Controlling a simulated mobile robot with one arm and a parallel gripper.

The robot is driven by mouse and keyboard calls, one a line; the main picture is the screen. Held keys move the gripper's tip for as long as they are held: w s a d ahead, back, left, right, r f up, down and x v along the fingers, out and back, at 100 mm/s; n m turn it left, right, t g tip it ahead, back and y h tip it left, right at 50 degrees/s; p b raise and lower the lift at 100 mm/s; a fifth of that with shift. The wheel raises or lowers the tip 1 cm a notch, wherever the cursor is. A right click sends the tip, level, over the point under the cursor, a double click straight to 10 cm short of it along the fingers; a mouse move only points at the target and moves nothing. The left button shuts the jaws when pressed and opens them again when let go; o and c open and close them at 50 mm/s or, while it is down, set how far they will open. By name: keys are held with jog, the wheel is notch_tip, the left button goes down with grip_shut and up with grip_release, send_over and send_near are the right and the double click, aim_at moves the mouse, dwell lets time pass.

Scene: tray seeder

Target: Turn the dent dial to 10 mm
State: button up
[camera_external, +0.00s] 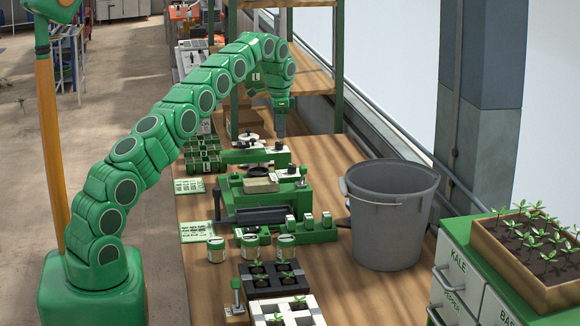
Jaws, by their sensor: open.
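The green seeder machine (290,200) stands on the wooden bench. A small white plate with a dark knob (289,171) sits on its top at the right. Another white plate with a dark centre (277,149) lies on the green block behind it, just under my gripper. The pictures are too small to read marks, so I cannot tell which is the dent dial or where it points. My gripper (280,135) points straight down over the rear block, open, with nothing seen in it. Its fingers are small, and I cannot tell whether they touch the plate below.
A grey bucket (392,225) stands at the right of the bench. Several tins (251,246) and seedling trays (272,278) sit in front of the machine. A green rack (203,155) stands at the left rear. A shelf (310,78) rises behind my gripper.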

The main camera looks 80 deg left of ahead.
aim_at(280, 142)
jog(key=shift+r, duration=1.9)
